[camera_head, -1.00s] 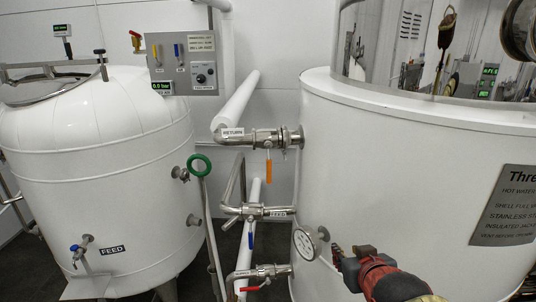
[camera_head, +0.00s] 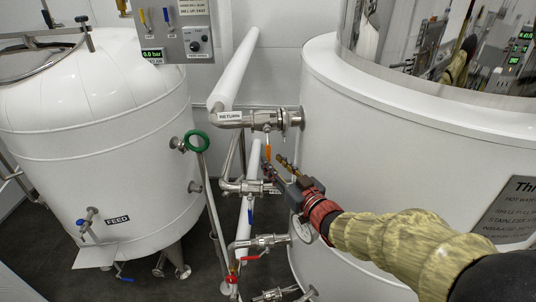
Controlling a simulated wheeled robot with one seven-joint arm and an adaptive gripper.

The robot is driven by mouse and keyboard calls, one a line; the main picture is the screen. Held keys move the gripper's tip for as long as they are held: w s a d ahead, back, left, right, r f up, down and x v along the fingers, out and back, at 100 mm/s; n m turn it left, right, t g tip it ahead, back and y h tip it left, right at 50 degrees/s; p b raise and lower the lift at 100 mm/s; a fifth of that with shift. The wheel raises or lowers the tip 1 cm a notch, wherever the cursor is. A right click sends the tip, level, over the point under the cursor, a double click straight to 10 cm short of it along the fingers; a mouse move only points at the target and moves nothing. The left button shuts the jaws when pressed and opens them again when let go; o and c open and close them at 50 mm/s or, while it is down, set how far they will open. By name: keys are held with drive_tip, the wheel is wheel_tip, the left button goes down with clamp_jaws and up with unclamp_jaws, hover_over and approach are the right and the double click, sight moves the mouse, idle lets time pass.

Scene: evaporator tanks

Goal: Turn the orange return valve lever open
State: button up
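The orange return valve lever (camera_head: 268,151) hangs down from the steel valve (camera_head: 264,121) on the pipe labelled RETURN, at the left side of the large white tank (camera_head: 350,170). My gripper (camera_head: 274,162) reaches in from the right, with its two fingers apart and their tips at the lower end of the lever. The fingers partly cover the lever's end. I cannot tell whether they touch it or whether it lies between them.
Below are a blue-lever valve (camera_head: 250,187) and a red-lever valve (camera_head: 258,243). A green ring handle (camera_head: 196,141) and the FEED tank (camera_head: 100,150) stand left. A control box (camera_head: 184,30) hangs above.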

sight(269, 158)
drive_tip(key=shift+x, duration=2.1)
clamp_jaws()
